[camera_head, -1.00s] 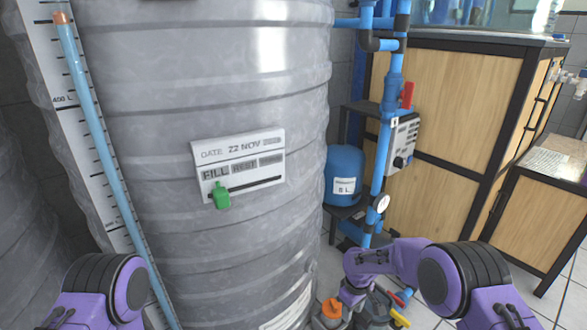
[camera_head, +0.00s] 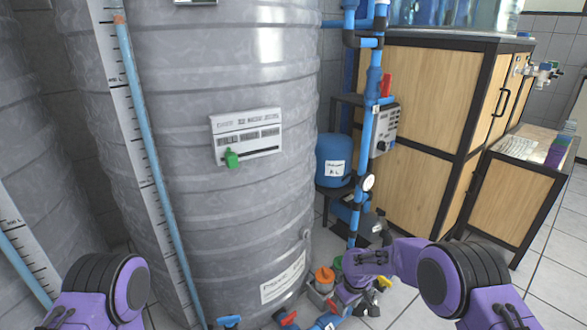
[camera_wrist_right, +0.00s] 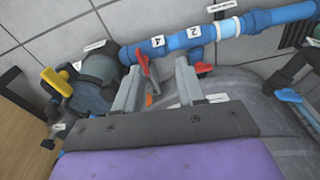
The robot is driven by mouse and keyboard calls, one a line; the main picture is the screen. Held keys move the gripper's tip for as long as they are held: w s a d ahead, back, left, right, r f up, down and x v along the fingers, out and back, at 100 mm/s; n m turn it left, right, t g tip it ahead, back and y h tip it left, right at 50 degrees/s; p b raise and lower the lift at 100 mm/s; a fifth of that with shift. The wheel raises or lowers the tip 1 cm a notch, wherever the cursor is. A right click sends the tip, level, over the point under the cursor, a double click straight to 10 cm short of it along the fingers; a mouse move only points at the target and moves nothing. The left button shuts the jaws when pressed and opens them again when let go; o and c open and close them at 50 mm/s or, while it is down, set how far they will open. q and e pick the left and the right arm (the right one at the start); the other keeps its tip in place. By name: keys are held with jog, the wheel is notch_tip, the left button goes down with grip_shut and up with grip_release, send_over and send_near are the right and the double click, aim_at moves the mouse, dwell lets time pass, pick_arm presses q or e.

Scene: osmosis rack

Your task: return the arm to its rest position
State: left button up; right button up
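My right arm (camera_head: 405,262) comes in from the right in the head view, bent at the elbow, with its hand low beside the foot of the grey tank (camera_head: 225,90). In the right wrist view my right gripper (camera_wrist_right: 160,72) has its two grey fingers apart, with nothing held between them. A red valve handle (camera_wrist_right: 142,64) shows behind the gap; I cannot tell its exact distance. Only a purple and black section of my left arm (camera_head: 105,290) shows at the lower left; the left gripper is out of frame.
Blue pipes with valves (camera_wrist_right: 180,40) run close by the right gripper. A blue pressure vessel (camera_head: 334,157) and a vertical blue pipe (camera_head: 365,140) stand right of the tank. A wooden cabinet (camera_head: 425,100) stands behind. Tiled floor (camera_head: 410,308) is open at the lower right.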

jog(key=s+d+f+m+t+b, duration=0.35)
jog(key=s+f+m, duration=0.45)
jog(key=s+f, duration=0.35)
pick_arm(q)
notch_tip(320, 180, down, 11)
jog(key=s+b, duration=0.1)
jog(key=b, duration=0.6)
pick_arm(e)
jog(key=s+d+f+m+g+h, duration=0.1)
jog(key=s+d+m, duration=0.15)
jog(key=s, duration=0.65)
jog(key=s+d+f+m+h, duration=0.15)
jog(key=s+d, duration=0.25)
jog(key=s, duration=0.6)
jog(key=s+d+f+m+g+h, duration=0.1)
jog(key=s+d+f, duration=0.15)
jog(key=s, duration=0.65)
pick_arm(q)
notch_tip(320, 180, up, 39)
jog(key=p, duration=3.8)
jog(key=shift+w+f, duration=0.15)
jog(key=shift+w, duration=0.25)
pick_arm(e)
notch_tip(320, 180, up, 39)
jog(key=w+d, duration=0.1)
jog(key=shift+d+t, duration=0.2)
jog(key=shift+t, duration=0.15)
